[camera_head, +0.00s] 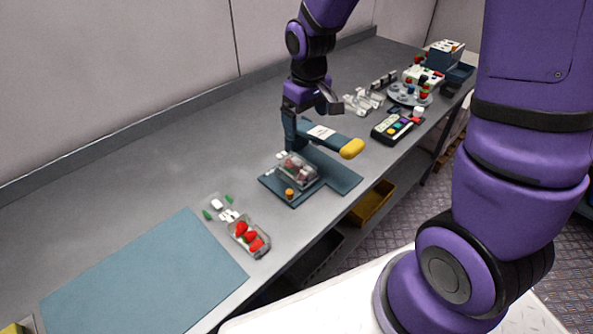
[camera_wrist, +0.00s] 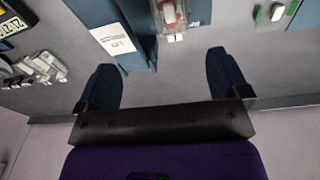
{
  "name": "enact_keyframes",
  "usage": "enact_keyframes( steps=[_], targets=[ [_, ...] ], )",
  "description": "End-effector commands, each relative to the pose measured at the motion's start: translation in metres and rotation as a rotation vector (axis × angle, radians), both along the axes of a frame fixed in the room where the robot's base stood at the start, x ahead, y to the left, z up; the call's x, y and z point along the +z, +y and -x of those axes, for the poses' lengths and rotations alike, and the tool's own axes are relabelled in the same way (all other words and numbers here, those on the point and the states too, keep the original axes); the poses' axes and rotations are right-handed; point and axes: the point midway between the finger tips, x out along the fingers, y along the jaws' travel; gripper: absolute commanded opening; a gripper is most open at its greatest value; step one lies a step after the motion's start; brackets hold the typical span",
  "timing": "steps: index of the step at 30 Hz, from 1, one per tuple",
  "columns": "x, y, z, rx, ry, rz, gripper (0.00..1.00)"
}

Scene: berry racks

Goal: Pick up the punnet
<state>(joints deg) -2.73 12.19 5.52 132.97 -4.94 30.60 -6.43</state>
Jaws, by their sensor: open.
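A clear punnet (camera_head: 297,171) with reddish contents stands on a dark teal base of a station, beneath or beside its blue arm (camera_head: 322,133), which has a yellow end. In the wrist view a clear punnet with red inside (camera_wrist: 169,14) shows at the top edge, partly cut off. A second clear punnet (camera_head: 262,252) holding red strawberries sits nearer, beside the teal mat. My gripper (camera_head: 313,107) is above the bench, behind the station. In the wrist view its two dark fingers (camera_wrist: 163,62) are wide apart with nothing between them; the punnet lies beyond their tips.
The station's blue arm with a white label (camera_wrist: 113,41) lies close to the left finger. A keypad (camera_head: 397,127) and clear pieces (camera_head: 362,101) stand farther along the bench. A wide teal mat (camera_head: 145,280) is bare. Small green and white bits lie by the nearer punnet.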

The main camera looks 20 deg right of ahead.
Motion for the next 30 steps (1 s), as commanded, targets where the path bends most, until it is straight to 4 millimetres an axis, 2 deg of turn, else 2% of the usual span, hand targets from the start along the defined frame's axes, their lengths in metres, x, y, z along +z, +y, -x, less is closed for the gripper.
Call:
enact_keyframes(
  steps=[1, 3, 7, 14, 22, 30],
  targets=[
    [-0.017, 0.003, -0.004, 0.013, 0.022, -0.001, 0.94],
    [-0.034, 0.007, -0.009, 0.029, 0.041, -0.003, 0.94],
    [-0.059, 0.012, -0.015, 0.052, 0.066, -0.007, 0.94],
    [-0.081, 0.016, -0.017, 0.067, 0.082, -0.011, 0.94],
    [-0.117, 0.017, -0.017, 0.068, 0.083, -0.010, 0.94],
    [-0.133, 0.016, -0.017, 0.067, 0.082, -0.010, 0.94]
  ],
)
